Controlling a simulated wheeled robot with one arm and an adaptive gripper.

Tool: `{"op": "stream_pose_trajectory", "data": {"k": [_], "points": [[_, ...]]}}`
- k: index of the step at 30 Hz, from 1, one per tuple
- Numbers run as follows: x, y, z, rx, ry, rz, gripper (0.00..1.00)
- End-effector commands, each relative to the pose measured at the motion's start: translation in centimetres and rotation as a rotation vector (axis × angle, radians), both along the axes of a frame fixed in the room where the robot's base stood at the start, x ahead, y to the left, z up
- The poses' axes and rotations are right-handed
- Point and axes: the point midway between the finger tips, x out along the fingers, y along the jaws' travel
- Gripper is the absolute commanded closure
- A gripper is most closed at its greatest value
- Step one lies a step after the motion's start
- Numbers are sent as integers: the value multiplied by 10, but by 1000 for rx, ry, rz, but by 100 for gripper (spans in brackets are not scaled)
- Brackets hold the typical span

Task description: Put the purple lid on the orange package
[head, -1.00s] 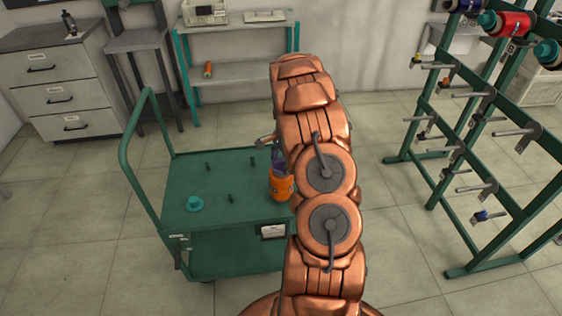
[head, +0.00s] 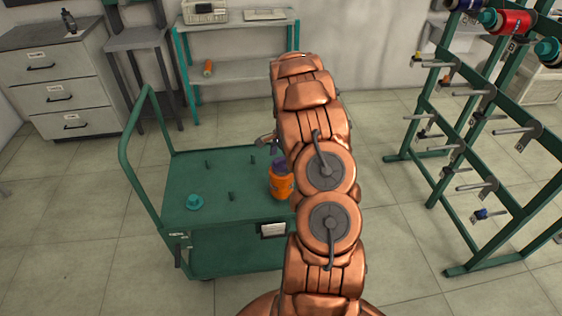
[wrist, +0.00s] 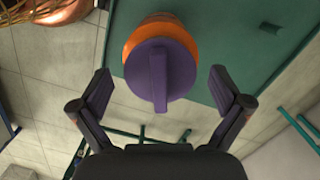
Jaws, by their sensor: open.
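The orange package (head: 281,186) stands upright on the green cart (head: 235,212), partly covered by my arm in the head view. The purple lid (head: 282,165) rests on top of it. In the wrist view the lid (wrist: 174,68) is a purple disc with a raised bar, lying over the orange package (wrist: 150,27), whose rim shows behind it. My gripper (wrist: 160,78) is open, with one finger on each side of the lid and clear space between. In the head view my gripper (head: 270,142) is mostly hidden behind my arm, just above and beyond the package.
A green rack (head: 460,130) with rods and spools stands at right. A teal shelf (head: 238,72) holding an orange spool (head: 208,69) stands behind. The floor around the cart is clear.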

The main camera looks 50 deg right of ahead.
Motion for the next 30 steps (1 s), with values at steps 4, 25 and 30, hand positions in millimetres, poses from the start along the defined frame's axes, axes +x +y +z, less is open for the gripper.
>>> {"op": "stream_pose_trajectory", "data": {"k": [4, 25, 30], "points": [[0, 0, 1, 0, 0, 0, 0], [-1, -13, 106, -2, -3, 0, 0], [-2, -15, 117, -1, -2, 0, 0]]}}
